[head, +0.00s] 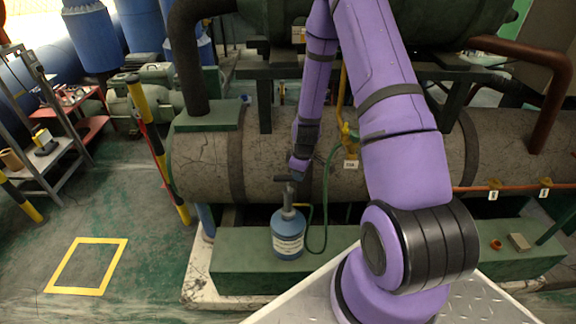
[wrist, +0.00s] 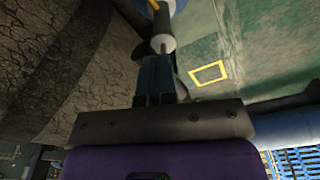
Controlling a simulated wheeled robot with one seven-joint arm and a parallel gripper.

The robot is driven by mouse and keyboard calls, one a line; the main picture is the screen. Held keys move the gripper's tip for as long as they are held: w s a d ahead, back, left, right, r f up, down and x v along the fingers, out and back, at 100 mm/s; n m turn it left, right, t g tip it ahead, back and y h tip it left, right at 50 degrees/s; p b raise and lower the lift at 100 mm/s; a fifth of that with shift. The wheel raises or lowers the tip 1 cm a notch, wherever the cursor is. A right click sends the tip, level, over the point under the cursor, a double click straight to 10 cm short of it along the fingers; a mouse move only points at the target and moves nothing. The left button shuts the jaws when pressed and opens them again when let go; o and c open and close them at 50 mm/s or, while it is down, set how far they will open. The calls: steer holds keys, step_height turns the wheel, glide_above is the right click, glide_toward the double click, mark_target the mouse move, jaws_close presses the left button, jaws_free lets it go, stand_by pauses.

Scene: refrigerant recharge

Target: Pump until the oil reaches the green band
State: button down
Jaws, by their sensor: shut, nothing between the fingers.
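A blue oil pump bottle (head: 288,238) with a pale label stands upright on the green base ledge. Its dark T-shaped pump handle (head: 287,178) stands above the grey pump neck. A green hose (head: 328,205) runs beside it to the tank. My gripper (head: 297,172) points down at the handle, close above or touching it; I cannot tell which. In the wrist view the dark gripper fingers (wrist: 155,62) are together, with the pale pump neck (wrist: 163,43) just beyond them. I cannot make out an oil level or a green band.
The large cracked tank (head: 210,165) lies behind the bottle. A yellow valve (head: 349,135) and a small tag (head: 351,164) are to its right. An orange cap (head: 496,244) and a small block (head: 519,242) lie at the ledge's right end. A yellow floor square (head: 86,266) is empty at left.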

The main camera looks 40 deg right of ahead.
step_height(320, 180, up, 11)
steer(key=shift+s+d+f, duration=0.15)
steer(key=shift+s+d, duration=0.2)
steer(key=shift+s, duration=0.1)
stand_by(0.4)
stand_by(1.5)
